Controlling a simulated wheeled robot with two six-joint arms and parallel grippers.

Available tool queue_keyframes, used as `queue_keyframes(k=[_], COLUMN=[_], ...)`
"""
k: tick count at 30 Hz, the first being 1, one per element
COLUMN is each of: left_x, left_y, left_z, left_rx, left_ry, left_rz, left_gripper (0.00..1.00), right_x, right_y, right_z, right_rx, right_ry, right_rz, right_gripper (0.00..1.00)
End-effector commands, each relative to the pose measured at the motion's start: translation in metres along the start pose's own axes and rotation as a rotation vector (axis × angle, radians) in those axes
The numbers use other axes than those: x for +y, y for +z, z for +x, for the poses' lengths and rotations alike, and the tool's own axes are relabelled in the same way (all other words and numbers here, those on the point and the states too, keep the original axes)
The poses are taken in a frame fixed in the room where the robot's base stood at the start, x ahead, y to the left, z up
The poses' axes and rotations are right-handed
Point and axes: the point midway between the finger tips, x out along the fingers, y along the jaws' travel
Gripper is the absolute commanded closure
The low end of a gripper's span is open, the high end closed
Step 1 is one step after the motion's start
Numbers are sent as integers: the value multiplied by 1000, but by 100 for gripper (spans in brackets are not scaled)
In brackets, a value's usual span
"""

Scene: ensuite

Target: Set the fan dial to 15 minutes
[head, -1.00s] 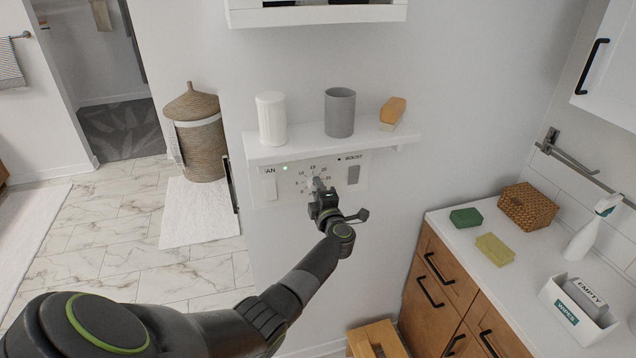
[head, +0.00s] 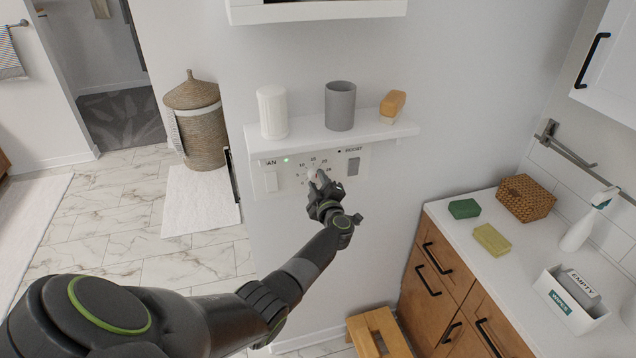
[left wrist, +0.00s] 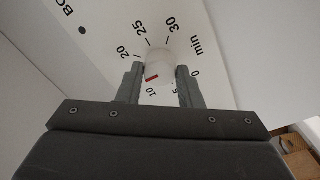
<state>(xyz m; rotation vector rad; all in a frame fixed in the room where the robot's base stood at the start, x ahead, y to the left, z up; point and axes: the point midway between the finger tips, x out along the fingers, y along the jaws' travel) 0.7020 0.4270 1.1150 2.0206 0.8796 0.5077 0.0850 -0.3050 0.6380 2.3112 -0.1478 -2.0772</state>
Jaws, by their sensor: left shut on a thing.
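The fan dial (left wrist: 160,64) is a small pale knob with a red mark on it. In the left wrist view the red mark lies on the side towards the printed 10; the 15 is not visible there. My left gripper (left wrist: 160,73) is shut on the dial, one finger on each side. In the head view the gripper (head: 318,180) reaches the wall panel (head: 293,181) and covers most of the dial. The numbers 10, 15 and 20 show above it. My right gripper is out of view.
A white shelf (head: 300,142) juts out just above the panel, holding a white jar (head: 272,112), a grey cup (head: 340,106) and a brush (head: 392,106). A counter (head: 470,246) with sponges stands right; a wooden stool (head: 378,328) is below.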

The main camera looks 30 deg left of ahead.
Motion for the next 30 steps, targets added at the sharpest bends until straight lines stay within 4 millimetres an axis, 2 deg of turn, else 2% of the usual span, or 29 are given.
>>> queue_keyframes(k=[10,11,15,25,30], left_x=[-2,-2,-1,0,-2], left_y=[1,1,0,0,2], left_z=[0,0,0,-2,-14], left_rx=[-2,-2,-1,-1,-2], left_ry=[-2,-2,-2,0,0], left_rz=[2,2,2,0,0], left_gripper=[90,64,45,45,45], right_x=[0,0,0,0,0], right_y=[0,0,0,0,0], right_z=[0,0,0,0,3], right_rx=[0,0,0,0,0], right_ry=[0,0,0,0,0], right_rz=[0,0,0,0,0], right_gripper=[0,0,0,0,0])
